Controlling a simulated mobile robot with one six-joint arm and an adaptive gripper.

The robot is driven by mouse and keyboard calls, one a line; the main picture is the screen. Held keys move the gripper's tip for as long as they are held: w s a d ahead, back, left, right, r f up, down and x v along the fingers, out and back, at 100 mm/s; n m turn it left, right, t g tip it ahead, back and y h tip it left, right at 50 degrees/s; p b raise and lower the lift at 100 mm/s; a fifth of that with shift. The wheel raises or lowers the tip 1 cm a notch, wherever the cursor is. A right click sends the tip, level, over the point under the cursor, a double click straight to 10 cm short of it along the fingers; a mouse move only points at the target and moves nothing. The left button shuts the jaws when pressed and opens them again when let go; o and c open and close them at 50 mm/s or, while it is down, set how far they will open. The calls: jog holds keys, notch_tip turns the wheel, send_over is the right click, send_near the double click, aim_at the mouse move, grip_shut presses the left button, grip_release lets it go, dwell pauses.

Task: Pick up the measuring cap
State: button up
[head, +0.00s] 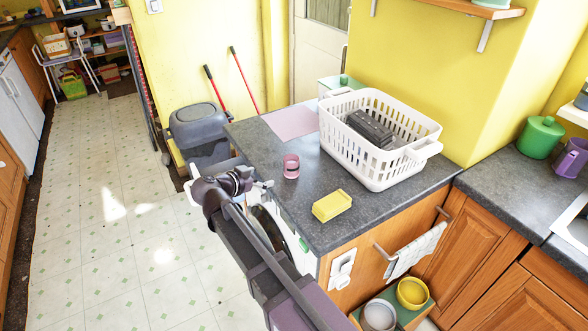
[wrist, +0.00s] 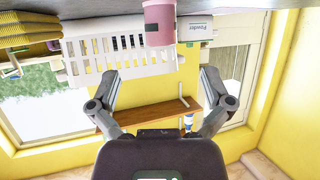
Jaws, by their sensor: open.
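The measuring cap (head: 291,166) looks like a small pink cup and stands on the grey counter (head: 290,215), left of the white basket. In the wrist view, which is upside down, the pink cap (wrist: 160,22) shows at the top centre, in front of the basket. My gripper (head: 262,184) is just left of the cap in the head view, near the counter's left edge. In the wrist view my gripper (wrist: 158,76) has its two fingers spread wide with nothing between them. The cap is apart from the fingers, beyond their tips.
A white slotted basket (head: 375,165) holding dark items stands behind the cap. A yellow block (head: 332,205) lies near the front edge. A pink mat (head: 291,123) lies at the back. A box marked Powder (wrist: 195,29) shows beside the cap in the wrist view. A grey bin (head: 199,127) stands beyond the counter.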

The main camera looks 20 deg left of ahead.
aim_at(287, 169)
jog(key=shift+w, duration=0.15)
jog(key=shift+b+x, duration=1.65)
jog(key=shift+x, duration=2.65)
jog(key=shift+d, duration=0.15)
jog(key=shift+b+x, duration=1)
jog(key=shift+x, duration=1.6)
jog(key=c, duration=1.2)
